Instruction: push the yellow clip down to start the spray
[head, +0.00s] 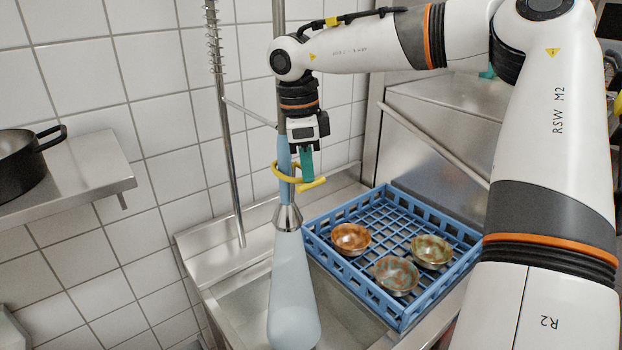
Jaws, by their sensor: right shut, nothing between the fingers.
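The yellow clip (285,173) is a curved band around the grey-blue spray handle, with a short bar that sticks out to the right. The spray head (293,305) hangs below it, pale blue and wide, with a metal collar above. My right gripper (305,178) points down at the clip, its teal fingers shut with nothing between them. The fingertips overlap the clip's right part in the picture; I cannot tell whether they touch it. My left gripper does not show.
A blue dish rack (322,258) with several bowls, including an orange one (350,238), stands right of the spray. A steel sink (245,297) lies below. A metal shelf (95,175) at left holds a black pot (18,165). Tiled wall stands behind.

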